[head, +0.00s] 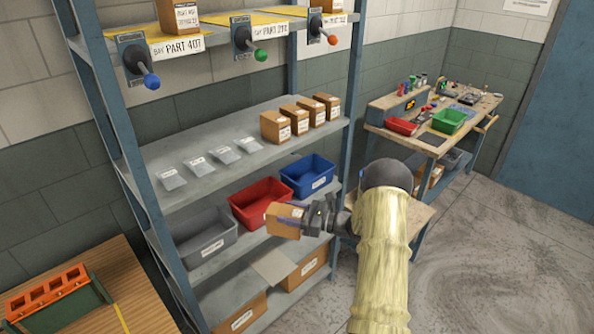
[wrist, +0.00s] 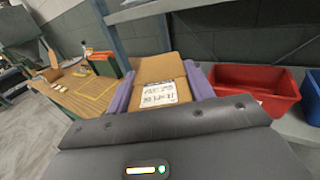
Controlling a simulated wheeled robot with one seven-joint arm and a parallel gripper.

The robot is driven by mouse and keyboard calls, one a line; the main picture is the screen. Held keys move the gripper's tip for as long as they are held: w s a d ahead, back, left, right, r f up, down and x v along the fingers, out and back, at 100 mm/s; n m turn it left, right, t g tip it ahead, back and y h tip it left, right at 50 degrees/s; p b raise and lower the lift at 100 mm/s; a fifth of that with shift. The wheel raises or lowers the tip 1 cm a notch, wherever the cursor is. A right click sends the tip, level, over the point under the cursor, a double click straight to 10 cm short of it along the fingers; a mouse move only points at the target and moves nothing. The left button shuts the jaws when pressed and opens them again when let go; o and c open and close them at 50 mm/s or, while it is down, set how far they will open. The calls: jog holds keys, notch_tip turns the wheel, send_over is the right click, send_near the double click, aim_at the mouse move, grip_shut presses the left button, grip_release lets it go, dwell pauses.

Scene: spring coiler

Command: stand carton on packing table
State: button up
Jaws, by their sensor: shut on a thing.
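My gripper (head: 300,215) is shut on a small brown carton (head: 283,222) in front of the shelf rack. In the wrist view the carton (wrist: 160,72) sits between the two purple fingers, with a white printed label facing the camera. A wooden table (head: 135,285) with a yellow line on its top stands at the lower left, apart from the carton. It also shows in the wrist view (wrist: 65,100), with a yellow outline on its top. No sign in view names it as the packing table.
The rack's middle shelf (head: 200,192) holds several cartons and grey packets. Below are a grey bin (head: 203,238), a red bin (head: 250,205) and a blue bin (head: 308,178). An orange-and-green rack (head: 50,295) stands on the wooden table. A cluttered workbench (head: 425,145) stands at the right.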

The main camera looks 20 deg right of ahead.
jog(key=s+a+f+n+g+y+b, duration=0.1)
jog(key=s+a+f+b, duration=0.1)
jog(key=s+a+f, duration=1)
notch_tip(320, 180, down, 4)
jog(key=s, duration=0.2)
jog(key=shift+s+b, duration=0.3)
jog(key=shift+a+r, duration=0.1)
